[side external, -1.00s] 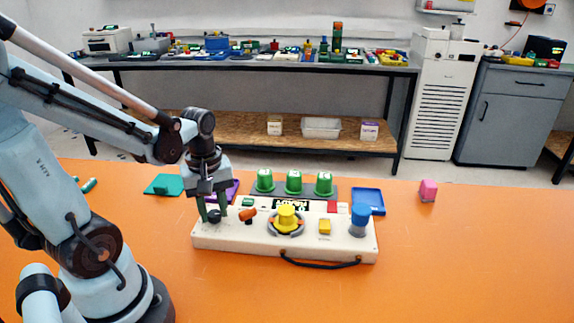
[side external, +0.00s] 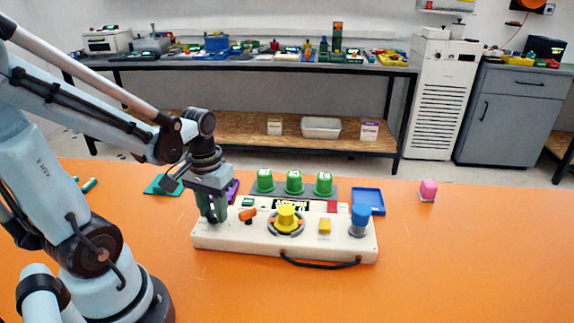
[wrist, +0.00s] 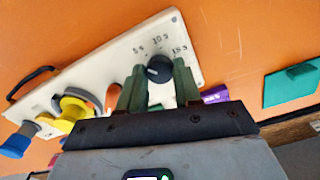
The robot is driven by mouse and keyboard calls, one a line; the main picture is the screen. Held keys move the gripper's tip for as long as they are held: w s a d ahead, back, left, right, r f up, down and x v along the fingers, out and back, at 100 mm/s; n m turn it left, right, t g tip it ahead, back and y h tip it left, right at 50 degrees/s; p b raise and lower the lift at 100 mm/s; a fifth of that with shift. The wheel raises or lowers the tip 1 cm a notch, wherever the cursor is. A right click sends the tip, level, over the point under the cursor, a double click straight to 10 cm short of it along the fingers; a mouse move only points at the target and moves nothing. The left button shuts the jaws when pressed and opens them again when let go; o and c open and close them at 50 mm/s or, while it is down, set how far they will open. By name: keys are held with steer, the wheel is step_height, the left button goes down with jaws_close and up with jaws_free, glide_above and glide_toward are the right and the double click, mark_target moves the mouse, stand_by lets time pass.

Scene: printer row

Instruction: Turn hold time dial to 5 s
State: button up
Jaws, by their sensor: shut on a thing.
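The hold time dial (wrist: 158,68) is a small black round knob at one end of a cream panel (wrist: 98,62). Printed marks 5 s, 10 s and 15 s stand around it in the wrist view. My gripper (wrist: 160,72) has its two green fingers on either side of the dial and is shut on it. The fingers hide the dial's sides, and I cannot tell which mark it points to. In the side view my gripper (side external: 212,214) points down over the panel's left end, and the dial is mostly hidden behind a finger.
The panel also carries an orange switch (side external: 247,216), a yellow knob (side external: 287,218), a yellow button (side external: 324,227) and a blue knob (side external: 361,220). Several green cups (side external: 294,182) stand behind it. A blue tray (side external: 368,201) and pink block (side external: 428,190) lie right. The front table is clear.

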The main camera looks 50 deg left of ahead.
steer(key=shift+m, duration=0.8)
steer(key=o, duration=1)
steer(key=shift+o, duration=0.2)
step_height(320, 180, up, 12)
stand_by(0.4)
